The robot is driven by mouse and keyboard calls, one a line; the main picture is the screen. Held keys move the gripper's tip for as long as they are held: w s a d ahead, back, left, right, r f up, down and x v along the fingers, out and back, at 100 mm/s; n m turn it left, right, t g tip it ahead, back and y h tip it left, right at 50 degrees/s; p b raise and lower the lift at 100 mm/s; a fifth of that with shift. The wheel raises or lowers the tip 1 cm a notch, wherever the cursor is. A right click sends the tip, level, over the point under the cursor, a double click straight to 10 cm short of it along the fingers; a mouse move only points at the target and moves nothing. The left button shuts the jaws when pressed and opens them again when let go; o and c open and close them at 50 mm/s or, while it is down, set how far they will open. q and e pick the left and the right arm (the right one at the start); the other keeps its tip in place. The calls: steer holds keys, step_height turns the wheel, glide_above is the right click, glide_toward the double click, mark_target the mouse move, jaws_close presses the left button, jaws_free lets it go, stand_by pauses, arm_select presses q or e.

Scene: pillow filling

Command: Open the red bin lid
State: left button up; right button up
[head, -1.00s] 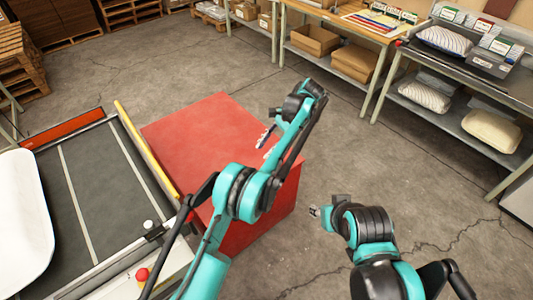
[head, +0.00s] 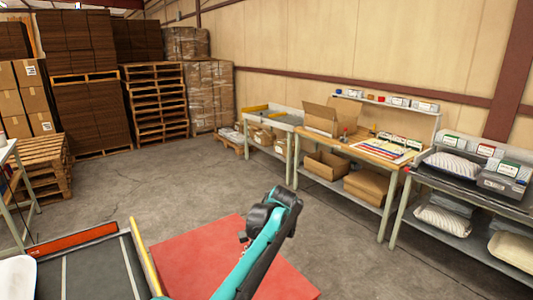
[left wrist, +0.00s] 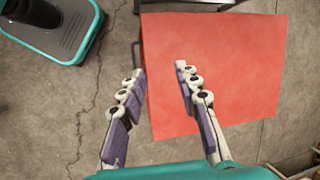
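The red bin (head: 185,262) stands at the bottom of the head view, cut off by the lower edge. Its flat red lid (left wrist: 225,60) looks closed in the left wrist view. A thin dark handle (left wrist: 143,52) runs along the lid's left edge there. My left gripper (left wrist: 161,72) is open and empty, its two purple-padded fingers apart. One finger overlaps the lid and the other lies just outside its left edge, near the handle. I cannot tell whether they touch. My right gripper is out of view.
A conveyor (head: 92,270) with a yellow rail (head: 145,258) stands close to the bin's left. Workbenches (head: 380,152) with boxes and pillows line the right wall. Stacked pallets (head: 158,100) stand at the back left. Concrete floor between them is clear.

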arm_select(q)
steer(key=s+a+r+n+t+h, duration=0.2)
steer(key=s+a+r, duration=0.2)
steer(key=s+a, duration=0.25)
steer(key=s+a+f+n+t+h, duration=0.1)
steer(key=s+a+f+n+t, duration=0.1)
steer(key=s, duration=0.8)
steer(key=s+a+f+n+t+h, duration=0.1)
steer(key=s+a+f+n+t, duration=0.2)
steer(key=s, duration=0.6)
steer(key=shift+s+a+f+n, duration=0.35)
steer(key=shift+a+f+n, duration=0.45)
steer(key=shift+f+n, duration=0.15)
